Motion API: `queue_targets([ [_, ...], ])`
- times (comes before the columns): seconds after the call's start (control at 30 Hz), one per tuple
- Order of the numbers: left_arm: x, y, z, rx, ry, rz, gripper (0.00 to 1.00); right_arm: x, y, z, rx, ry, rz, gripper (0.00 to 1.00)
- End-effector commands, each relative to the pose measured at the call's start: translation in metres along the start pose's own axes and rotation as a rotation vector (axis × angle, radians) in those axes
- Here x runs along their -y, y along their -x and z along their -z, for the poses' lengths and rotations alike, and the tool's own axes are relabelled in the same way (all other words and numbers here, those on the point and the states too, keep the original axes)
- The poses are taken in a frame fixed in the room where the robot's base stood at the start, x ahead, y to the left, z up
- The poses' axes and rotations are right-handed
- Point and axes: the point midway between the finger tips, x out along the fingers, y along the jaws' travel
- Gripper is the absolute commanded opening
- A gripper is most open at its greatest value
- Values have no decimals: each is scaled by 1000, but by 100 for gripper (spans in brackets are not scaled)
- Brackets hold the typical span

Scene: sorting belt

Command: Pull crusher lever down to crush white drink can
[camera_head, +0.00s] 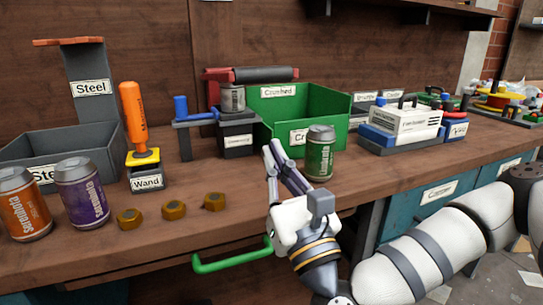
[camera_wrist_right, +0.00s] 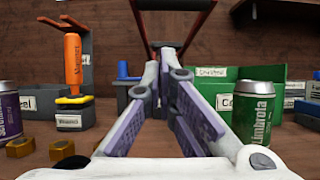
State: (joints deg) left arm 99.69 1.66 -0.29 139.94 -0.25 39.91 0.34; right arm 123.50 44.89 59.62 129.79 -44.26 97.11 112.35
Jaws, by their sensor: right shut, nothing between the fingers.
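The can crusher (camera_head: 238,128) stands at the back of the bench. A pale grey-white can (camera_head: 231,97) sits upright in it, and does not look crushed. The crusher's lever has red arms and a dark grip bar (camera_head: 265,74), which lies above the can. In the right wrist view the lever bar (camera_wrist_right: 172,4) is at the top edge, beyond the fingertips. My right gripper (camera_head: 273,147) is shut and empty, in front of the green bin and below the lever, apart from it. It also shows in the right wrist view (camera_wrist_right: 168,62). My left gripper is out of view.
A green can (camera_head: 320,153) stands just right of my right gripper, before the green bin (camera_head: 328,103). Orange (camera_head: 25,204) and purple (camera_head: 82,193) cans, brass nuts (camera_head: 173,210) and a wand (camera_head: 134,112) are at left. A green handle (camera_head: 232,259) juts from the bench front.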

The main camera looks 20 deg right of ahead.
Motion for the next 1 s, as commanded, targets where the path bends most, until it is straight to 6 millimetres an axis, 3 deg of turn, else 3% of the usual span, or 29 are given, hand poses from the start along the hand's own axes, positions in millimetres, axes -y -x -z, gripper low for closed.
queue_targets([
  [0.3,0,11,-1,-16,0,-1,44,-1,-71,-2,1,5,-2,0],
  [0.4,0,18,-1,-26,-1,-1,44,-1,-85,-16,3,3,-3,0],
  [0.6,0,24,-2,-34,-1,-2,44,-2,-98,-27,-2,3,-4,0],
  [1.0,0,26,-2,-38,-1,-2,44,-2,-100,-30,-8,4,-4,0],
])
